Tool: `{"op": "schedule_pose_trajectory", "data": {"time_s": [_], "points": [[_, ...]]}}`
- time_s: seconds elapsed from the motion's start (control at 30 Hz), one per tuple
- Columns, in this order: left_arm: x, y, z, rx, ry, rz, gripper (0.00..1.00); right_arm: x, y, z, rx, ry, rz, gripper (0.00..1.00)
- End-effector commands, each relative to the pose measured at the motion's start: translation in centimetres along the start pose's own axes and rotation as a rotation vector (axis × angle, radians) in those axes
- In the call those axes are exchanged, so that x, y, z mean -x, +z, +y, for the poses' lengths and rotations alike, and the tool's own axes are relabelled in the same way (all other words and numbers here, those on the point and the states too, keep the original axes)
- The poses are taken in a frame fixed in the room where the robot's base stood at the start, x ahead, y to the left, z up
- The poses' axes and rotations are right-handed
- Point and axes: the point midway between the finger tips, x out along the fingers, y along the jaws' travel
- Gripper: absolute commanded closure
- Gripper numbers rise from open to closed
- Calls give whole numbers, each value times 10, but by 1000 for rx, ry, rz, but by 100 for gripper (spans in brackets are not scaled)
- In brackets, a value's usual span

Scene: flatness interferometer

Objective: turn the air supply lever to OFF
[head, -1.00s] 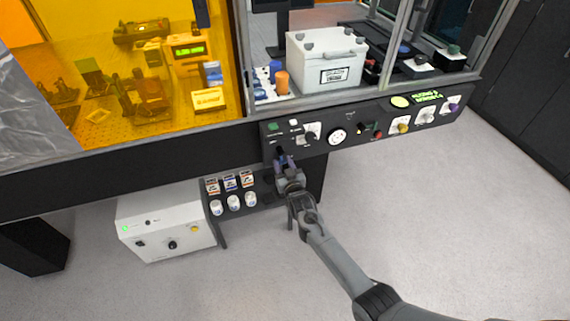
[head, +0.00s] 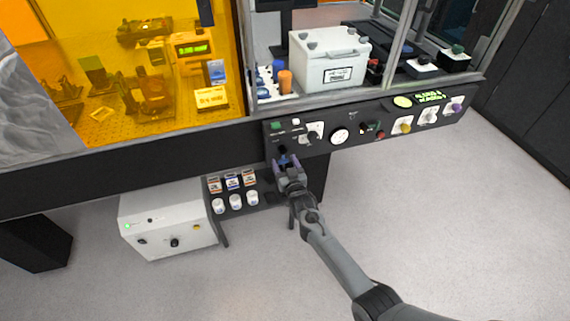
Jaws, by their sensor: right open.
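A black control panel (head: 385,144) runs along the front of the bench. On its left part is a white plate with a black lever or knob (head: 313,136), left of a round white gauge (head: 339,135). My right gripper (head: 285,158) is open at the panel's lower left edge. A small dark knob or lever (head: 282,150) shows just beyond its fingertips; contact cannot be told. The labels are too small to read, so I cannot tell which control is the air supply lever. My left gripper is not in view.
More switches and knobs (head: 404,125) line the panel to the right. Below left are a small rack with several white-capped containers (head: 235,200) and a white box (head: 165,222) with knobs. A white case (head: 328,62) stands behind the panel. The floor in front is clear.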

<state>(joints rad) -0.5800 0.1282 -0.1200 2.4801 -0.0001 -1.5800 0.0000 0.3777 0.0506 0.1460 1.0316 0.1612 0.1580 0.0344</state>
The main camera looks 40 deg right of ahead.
Motion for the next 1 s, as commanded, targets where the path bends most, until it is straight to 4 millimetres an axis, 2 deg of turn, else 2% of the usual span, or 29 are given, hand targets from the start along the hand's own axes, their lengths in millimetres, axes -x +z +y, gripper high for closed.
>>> {"op": "schedule_pose_trajectory", "data": {"time_s": [0.27,0.7,0.9,1.0], "points": [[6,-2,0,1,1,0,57,11,-1,0,1,0,-1,32],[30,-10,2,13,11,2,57,81,-1,0,1,-1,-2,32],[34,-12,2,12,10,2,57,102,0,0,0,0,-1,32],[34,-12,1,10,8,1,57,106,-1,0,0,0,0,32]]}}
